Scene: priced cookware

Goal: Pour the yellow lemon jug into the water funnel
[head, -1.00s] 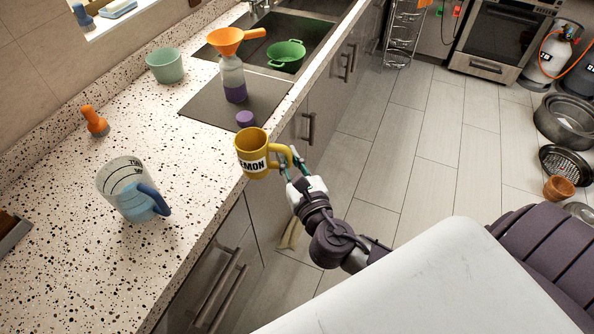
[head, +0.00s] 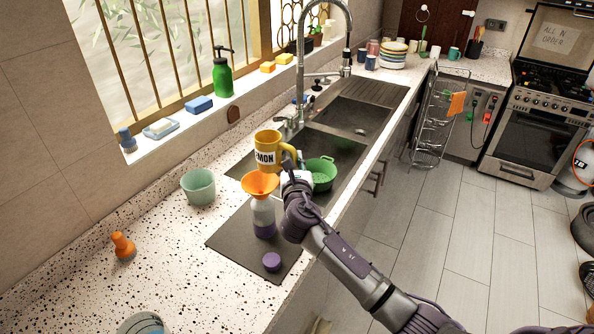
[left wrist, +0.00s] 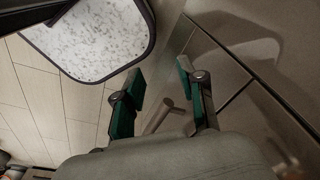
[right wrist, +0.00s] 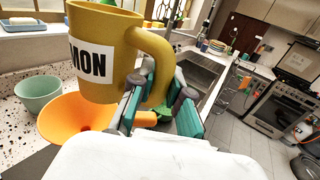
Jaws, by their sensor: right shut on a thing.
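The yellow jug (head: 267,151) with a "LEMON" label is held upright above the orange funnel (head: 260,184). My right gripper (head: 293,163) is shut on the jug's handle, which also shows in the right wrist view (right wrist: 160,65). The funnel sits in the neck of a clear bottle (head: 263,217) with purple at its bottom, standing on a dark mat. In the right wrist view the funnel (right wrist: 70,119) lies below the jug. The jug's contents are hidden. My left gripper (left wrist: 160,100) is open and empty, near a cabinet front and handle.
A purple cap (head: 272,261) lies on the dark mat (head: 232,245). A pale green cup (head: 198,186) and an orange-handled tool (head: 123,246) stand on the speckled counter.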

